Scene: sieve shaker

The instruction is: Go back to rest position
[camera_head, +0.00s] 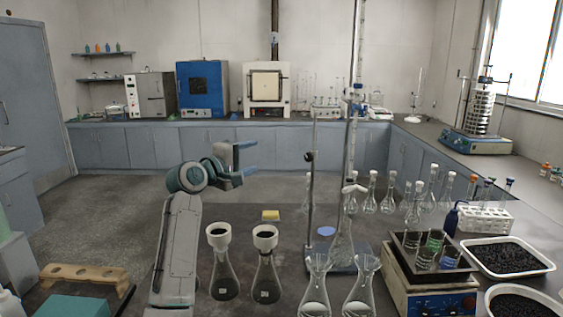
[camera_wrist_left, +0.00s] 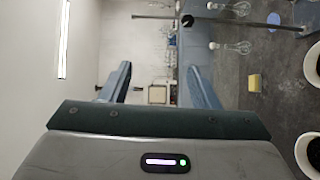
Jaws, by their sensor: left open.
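My left gripper (camera_head: 246,160) is raised above the table at the picture's centre-left. Its two blue fingers point to the right in the head view and stand apart with nothing between them. In the left wrist view the open fingers (camera_wrist_left: 158,88) also show empty, with the far wall and a white oven behind them. My right gripper is not in the head view. The sieve shaker (camera_head: 482,112) stands on the right-hand bench with a stack of sieves on a blue base.
Two flasks with funnels (camera_head: 225,270) stand beside my left arm. A retort stand with a burette (camera_head: 350,170), clear flasks (camera_head: 315,290), a hotplate (camera_head: 435,290) and white trays of black granules (camera_head: 508,256) fill the right side. A wooden rack (camera_head: 85,275) lies at left. Air around the gripper is clear.

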